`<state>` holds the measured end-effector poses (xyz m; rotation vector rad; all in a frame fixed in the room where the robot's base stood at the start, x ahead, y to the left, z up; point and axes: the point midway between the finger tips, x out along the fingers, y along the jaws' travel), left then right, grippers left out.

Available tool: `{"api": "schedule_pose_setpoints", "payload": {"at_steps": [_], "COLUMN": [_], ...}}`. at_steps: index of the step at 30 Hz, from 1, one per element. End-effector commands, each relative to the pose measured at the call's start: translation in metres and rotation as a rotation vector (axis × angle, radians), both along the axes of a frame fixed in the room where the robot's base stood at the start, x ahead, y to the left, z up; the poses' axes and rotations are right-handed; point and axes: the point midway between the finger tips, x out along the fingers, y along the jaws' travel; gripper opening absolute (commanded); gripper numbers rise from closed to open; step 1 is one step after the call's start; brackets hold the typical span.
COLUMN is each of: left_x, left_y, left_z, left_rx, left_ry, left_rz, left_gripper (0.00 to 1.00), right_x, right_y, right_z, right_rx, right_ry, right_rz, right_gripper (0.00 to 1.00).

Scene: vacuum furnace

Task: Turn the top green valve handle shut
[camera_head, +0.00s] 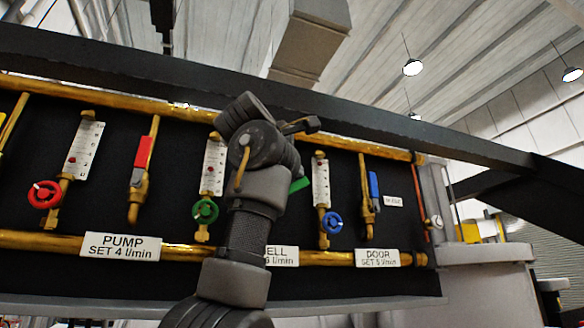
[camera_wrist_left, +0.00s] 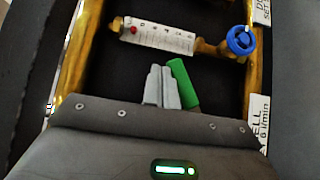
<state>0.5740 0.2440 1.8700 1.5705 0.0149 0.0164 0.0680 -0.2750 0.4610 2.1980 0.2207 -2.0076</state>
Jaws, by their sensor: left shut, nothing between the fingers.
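The green valve handle (camera_head: 299,184) is a flat lever on the black panel, mostly hidden behind my left arm in the head view. In the left wrist view the green handle (camera_wrist_left: 183,84) lies mainly across the direction of the nearby flow gauge. My left gripper's grey fingers (camera_wrist_left: 162,88) are shut and empty, right beside the handle on its upper side as the panel stands. I cannot tell whether they touch it. The handle's pivot and pipe are hidden. My right gripper is not in view.
A green round knob (camera_head: 204,211) sits left of my arm. A blue round knob (camera_head: 331,223) and a blue lever (camera_head: 374,185) are to the right. A red lever (camera_head: 143,151) and red knob (camera_head: 45,194) are at left. Brass pipes (camera_head: 330,258) run along the panel.

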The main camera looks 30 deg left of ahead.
Motion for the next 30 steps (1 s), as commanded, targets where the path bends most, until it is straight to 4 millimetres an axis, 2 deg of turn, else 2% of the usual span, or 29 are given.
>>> {"api": "schedule_pose_setpoints", "payload": {"at_steps": [10, 17, 23, 27, 30], "left_x": [0.012, 0.012, 0.01, 0.007, -0.009], "left_y": [-0.012, -0.012, -0.011, -0.009, -0.021], "left_z": [-0.013, -0.014, 0.007, 0.036, 0.042], "left_rx": [0.145, 0.143, 0.143, 0.145, 0.148], "left_ry": [0.152, 0.149, 0.148, 0.148, 0.146], "left_rz": [0.0, -0.001, -0.004, -0.009, -0.012], "left_gripper": [0.0, 0.0, 0.0, 0.0, 0.0], "right_x": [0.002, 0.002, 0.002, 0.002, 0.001], "right_y": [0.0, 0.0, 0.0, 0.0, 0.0], "right_z": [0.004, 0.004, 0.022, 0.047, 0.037], "right_rx": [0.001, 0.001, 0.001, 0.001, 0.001], "right_ry": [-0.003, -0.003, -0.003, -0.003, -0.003], "right_rz": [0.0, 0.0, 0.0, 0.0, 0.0], "right_gripper": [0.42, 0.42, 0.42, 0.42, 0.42]}}
